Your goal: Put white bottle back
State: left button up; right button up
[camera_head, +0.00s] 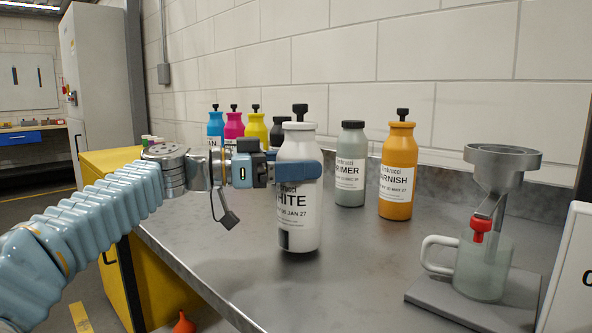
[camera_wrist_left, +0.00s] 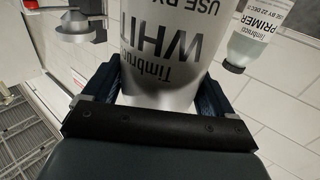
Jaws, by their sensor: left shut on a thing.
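The white bottle (camera_head: 298,215) has a black cap and the label "WHITE". My left gripper (camera_head: 300,170) is shut around its upper body and holds it upright at the front of the metal table. The bottle's base seems close to the table top; I cannot tell whether it touches. In the left wrist view, the white bottle (camera_wrist_left: 170,60) fills the space between the two fingers (camera_wrist_left: 165,95). My right gripper is not in view.
Behind stand the grey primer bottle (camera_head: 350,175), the orange varnish bottle (camera_head: 397,175), and cyan (camera_head: 216,130), magenta (camera_head: 234,124), yellow (camera_head: 255,129) and black (camera_head: 280,130) bottles. A funnel stand (camera_head: 503,158) with a glass mug (camera_head: 482,266) is at right. The table (camera_head: 360,270) is clear between.

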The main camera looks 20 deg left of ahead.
pick_arm(q)
jog(key=shift+f, duration=0.3)
jog(key=shift+s+f, duration=0.1)
jog(key=o, duration=1.7)
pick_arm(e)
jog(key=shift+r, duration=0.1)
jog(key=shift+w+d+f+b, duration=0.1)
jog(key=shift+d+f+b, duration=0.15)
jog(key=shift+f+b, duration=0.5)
pick_arm(q)
jog(key=shift+o, duration=0.2)
jog(key=v, duration=1.2)
